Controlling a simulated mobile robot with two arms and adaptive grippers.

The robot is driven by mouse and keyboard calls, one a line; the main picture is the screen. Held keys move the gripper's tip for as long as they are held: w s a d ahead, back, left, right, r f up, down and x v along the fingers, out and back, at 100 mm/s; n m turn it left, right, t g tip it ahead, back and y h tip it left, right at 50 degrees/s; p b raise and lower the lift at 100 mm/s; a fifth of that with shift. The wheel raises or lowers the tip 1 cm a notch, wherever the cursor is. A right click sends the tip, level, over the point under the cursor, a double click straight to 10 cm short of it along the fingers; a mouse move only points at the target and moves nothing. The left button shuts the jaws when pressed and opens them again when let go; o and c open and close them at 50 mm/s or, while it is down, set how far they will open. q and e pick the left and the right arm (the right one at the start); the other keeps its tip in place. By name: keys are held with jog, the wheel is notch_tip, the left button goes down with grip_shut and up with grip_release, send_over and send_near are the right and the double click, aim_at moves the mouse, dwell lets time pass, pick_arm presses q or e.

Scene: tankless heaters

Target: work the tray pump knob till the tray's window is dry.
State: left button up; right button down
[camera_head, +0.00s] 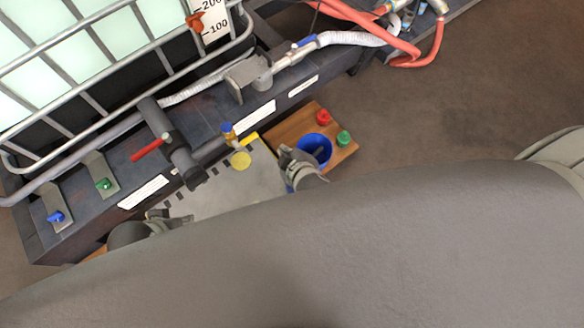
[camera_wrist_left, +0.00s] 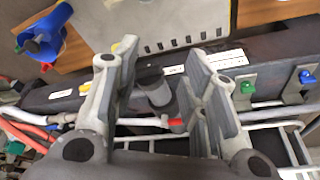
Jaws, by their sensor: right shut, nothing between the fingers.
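The grey tray (camera_head: 225,195), with a row of dark slots, lies beside the dark bench. A round yellow knob (camera_head: 241,158) stands at its upper part; I take it for the pump knob. I cannot make out the tray's window. My right gripper (camera_head: 286,154) is shut and empty, right of the yellow knob and close to the blue cup. My left gripper (camera_head: 155,215) is at the tray's lower left, partly hidden by my body. In the left wrist view its fingers (camera_wrist_left: 157,62) are apart with nothing held; the tray (camera_wrist_left: 150,25) lies beyond them.
A wooden board (camera_head: 290,130) holds the blue cup (camera_head: 314,148), a red cap (camera_head: 323,117) and a green cap (camera_head: 344,138). The bench carries a red-handled valve (camera_head: 150,147), a blue-topped valve (camera_head: 227,129) and green and blue knobs. A caged tank stands behind. Brown floor is clear at right.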

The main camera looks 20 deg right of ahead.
notch_tip(320, 180, down, 4)
jog(key=b, duration=0.4)
jog(key=shift+b, duration=0.4)
pick_arm(q)
jog(key=w+d+r+t+h+b, duration=0.15)
jog(key=w+d+r+t, duration=0.25)
jog(key=w+r+t, duration=0.65)
pick_arm(e)
jog(key=shift+f, duration=0.55)
jog(key=shift+f+b, duration=0.5)
jog(key=shift+b, duration=0.05)
notch_tip(320, 180, down, 2)
jog(key=shift+f+b, duration=0.2)
jog(key=shift+b, duration=0.5)
pick_arm(q)
jog(key=w+d+r+t+h, duration=0.3)
jog(key=w+r+t, duration=0.2)
jog(key=r, duration=0.5)
jog(key=shift+w+r+m, duration=0.15)
jog(key=shift+r+m, duration=0.15)
jog(key=shift+m, duration=0.1)
pick_arm(e)
jog(key=shift+f, duration=0.1)
jog(key=shift+f, duration=0.15)
jog(key=shift+f, duration=0.3)
